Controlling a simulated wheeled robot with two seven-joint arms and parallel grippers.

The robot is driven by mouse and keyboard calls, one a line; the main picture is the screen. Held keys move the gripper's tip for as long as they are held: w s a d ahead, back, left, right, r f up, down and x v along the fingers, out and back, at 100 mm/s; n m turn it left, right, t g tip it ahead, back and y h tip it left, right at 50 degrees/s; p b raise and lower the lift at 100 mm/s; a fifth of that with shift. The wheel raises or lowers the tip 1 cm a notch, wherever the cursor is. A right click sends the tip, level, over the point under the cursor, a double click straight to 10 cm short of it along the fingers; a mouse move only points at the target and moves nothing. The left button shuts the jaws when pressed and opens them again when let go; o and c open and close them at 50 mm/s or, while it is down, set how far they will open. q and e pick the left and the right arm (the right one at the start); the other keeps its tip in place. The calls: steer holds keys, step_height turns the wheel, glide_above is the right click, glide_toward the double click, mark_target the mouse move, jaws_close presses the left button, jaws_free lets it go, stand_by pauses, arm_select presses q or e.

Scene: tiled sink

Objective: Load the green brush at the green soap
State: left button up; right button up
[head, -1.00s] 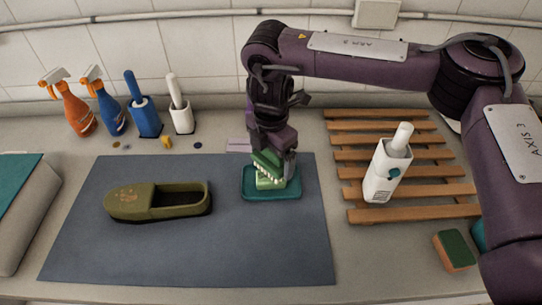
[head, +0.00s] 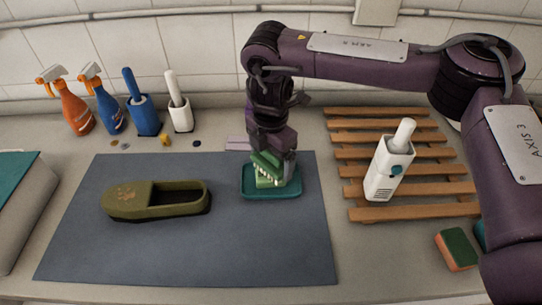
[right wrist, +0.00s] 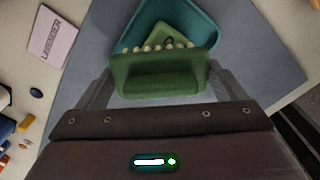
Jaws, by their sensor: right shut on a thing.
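My right gripper (head: 275,152) is shut on the green brush (right wrist: 158,75), whose pale bristles point down toward the green soap. The green soap (right wrist: 155,35) lies in a teal dish (head: 271,193) on the grey mat. The brush is over the soap, at or very near its top; I cannot tell whether the bristles press on it. In the right wrist view, the brush spans between the two fingers and partly hides the soap. An olive shoe (head: 158,199) lies on the mat left of the dish. My left gripper is not in view.
A wooden slatted rack (head: 412,207) with a white bottle-like device (head: 386,170) stands at the right. A sponge (head: 456,249) lies at front right. Spray bottles (head: 76,112) and brush holders (head: 145,117) stand at back left. The front of the mat (head: 190,258) is clear.

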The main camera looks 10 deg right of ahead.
steer(key=shift+f, duration=0.45)
stand_by(0.3)
steer(key=shift+f, duration=0.1)
stand_by(1.4)
step_height(320, 180, up, 7)
steer(key=p, duration=0.8)
stand_by(0.5)
